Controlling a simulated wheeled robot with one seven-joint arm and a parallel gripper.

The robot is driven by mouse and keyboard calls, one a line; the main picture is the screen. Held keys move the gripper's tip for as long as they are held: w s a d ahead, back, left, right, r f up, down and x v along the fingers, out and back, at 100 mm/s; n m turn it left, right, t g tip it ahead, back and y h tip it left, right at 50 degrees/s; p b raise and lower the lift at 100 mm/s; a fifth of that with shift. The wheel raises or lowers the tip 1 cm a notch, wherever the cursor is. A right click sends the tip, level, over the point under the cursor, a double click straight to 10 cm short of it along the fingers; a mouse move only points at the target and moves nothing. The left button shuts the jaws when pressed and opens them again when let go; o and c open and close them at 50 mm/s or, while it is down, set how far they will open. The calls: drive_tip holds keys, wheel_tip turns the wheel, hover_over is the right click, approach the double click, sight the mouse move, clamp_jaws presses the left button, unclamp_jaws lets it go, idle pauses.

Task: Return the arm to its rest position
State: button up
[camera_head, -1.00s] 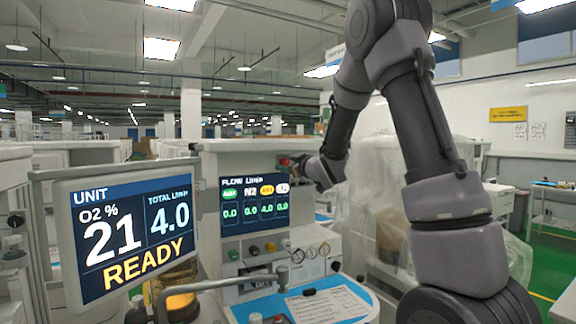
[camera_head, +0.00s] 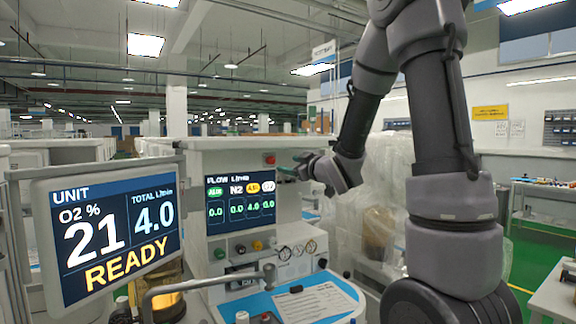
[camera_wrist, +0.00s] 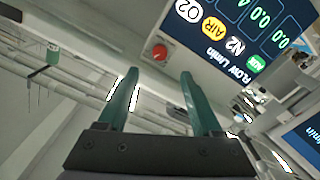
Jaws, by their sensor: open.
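My arm (camera_head: 440,130) rises on the right side of the head view and bends over and down toward the anaesthesia machine. My gripper (camera_head: 284,171) is at its end, in front of the machine's upper right corner, beside the flow screen. In the wrist view the two green fingers of my gripper (camera_wrist: 160,78) stand apart with nothing between them. A red button (camera_head: 269,159) on the machine is clear of the fingers; it also shows in the wrist view (camera_wrist: 159,52), beyond the gap between them.
The flow screen (camera_head: 240,203) is left of my gripper. A unit screen (camera_head: 115,235) reading READY stands at front left. A blue-edged worktop (camera_head: 340,297) with a paper sheet lies below. Plastic-wrapped equipment (camera_head: 385,165) stands behind my arm. Green floor (camera_head: 540,265) is open at right.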

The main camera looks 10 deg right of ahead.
drive_tip(key=s+d+r+m+g+h, duration=0.2)
drive_tip(key=s+d+m+g+h, duration=0.25)
drive_tip(key=s+d+m, duration=0.35)
drive_tip(key=s+a+f+m+g, duration=0.1)
drive_tip(key=s+a+m+g, duration=0.1)
drive_tip(key=s, duration=0.9)
drive_tip(key=s+a+f+m+g+y, duration=0.1)
drive_tip(key=s+a+m+g, duration=0.2)
drive_tip(key=s, duration=0.8)
drive_tip(key=shift+a+f+g, duration=0.2)
drive_tip(key=shift+a+g, duration=0.1)
drive_tip(key=shift+g, duration=0.05)
idle(1.2)
